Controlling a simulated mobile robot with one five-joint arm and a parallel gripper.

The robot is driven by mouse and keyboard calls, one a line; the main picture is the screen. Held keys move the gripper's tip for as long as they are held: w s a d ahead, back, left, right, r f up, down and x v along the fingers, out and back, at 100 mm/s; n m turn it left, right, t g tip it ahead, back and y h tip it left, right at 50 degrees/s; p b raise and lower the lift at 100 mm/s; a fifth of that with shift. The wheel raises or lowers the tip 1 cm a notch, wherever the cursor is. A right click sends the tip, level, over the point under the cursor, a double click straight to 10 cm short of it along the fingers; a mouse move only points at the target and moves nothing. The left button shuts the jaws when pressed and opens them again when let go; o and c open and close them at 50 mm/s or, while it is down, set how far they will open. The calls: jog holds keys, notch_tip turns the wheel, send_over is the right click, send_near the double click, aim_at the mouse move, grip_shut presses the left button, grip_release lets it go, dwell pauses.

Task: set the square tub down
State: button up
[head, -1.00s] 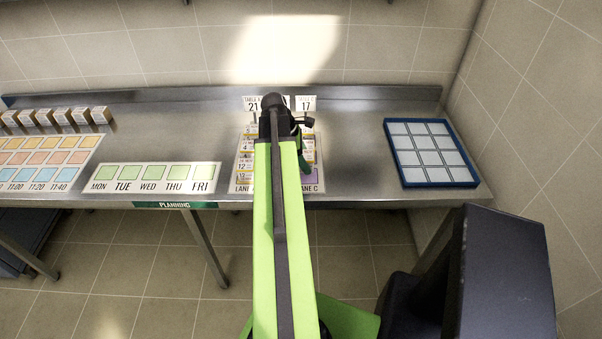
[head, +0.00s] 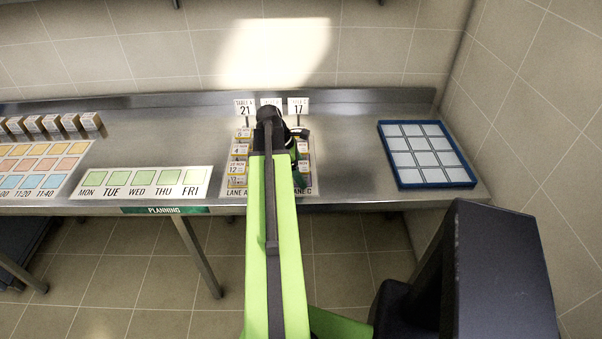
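No square tub can be made out in the head view. My gripper is at the far end of my green arm, over the lane board (head: 240,195) on the steel counter. The arm and its dark wrist hide the fingers and anything between them. The board's middle lane is hidden too. Small labelled cards (head: 238,167) lie in the left lane, and some show in the right lane beside my wrist.
A blue-framed tray (head: 428,154) with pale square cells lies on the right of the counter (head: 345,150). A weekday strip (head: 144,184) and a coloured time chart (head: 38,165) lie to the left. Several small boxes (head: 52,125) stand behind the chart. Upright number signs (head: 298,107) stand behind the lanes.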

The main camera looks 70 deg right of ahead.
jog(key=shift+r+p, duration=0.45)
jog(key=p+v, duration=1)
jog(key=v, duration=0.1)
jog(key=shift+w+r, duration=0.2)
